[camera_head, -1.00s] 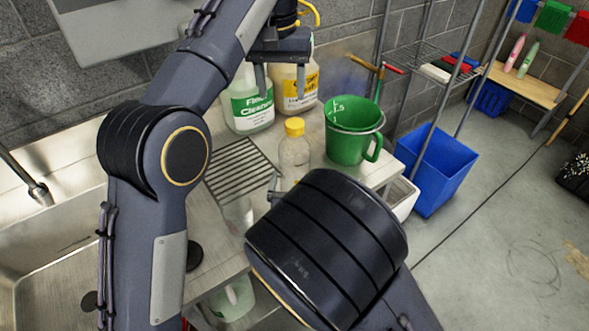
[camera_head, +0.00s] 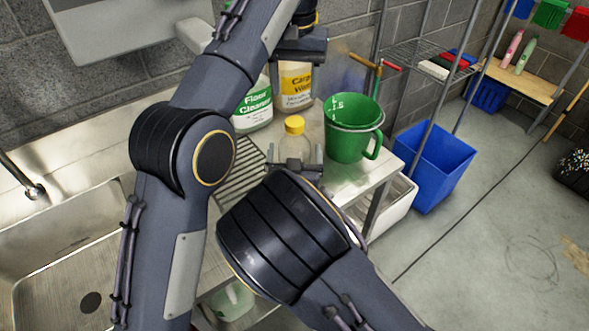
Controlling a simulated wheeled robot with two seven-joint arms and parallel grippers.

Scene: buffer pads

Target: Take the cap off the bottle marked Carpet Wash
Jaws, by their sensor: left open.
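The bottle marked Carpet Wash (camera_head: 297,92) stands at the back of the steel counter, with a yellow and white label; part of the label's lettering is readable. Its top and cap are hidden behind my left gripper (camera_head: 297,66). My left gripper is open and points down over this bottle's upper part; I cannot tell whether it touches. My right gripper (camera_head: 296,164) is low in front of a clear bottle with a yellow cap (camera_head: 294,125). Its finger parts show at both sides of that bottle, and my own wrist hides the rest.
A Floor Cleaner bottle (camera_head: 255,112) stands just left of the Carpet Wash bottle. A green jug (camera_head: 352,128) stands to the right near the counter edge. A drain grid (camera_head: 238,172) and sink (camera_head: 60,250) lie left. A blue bin (camera_head: 436,165) stands on the floor.

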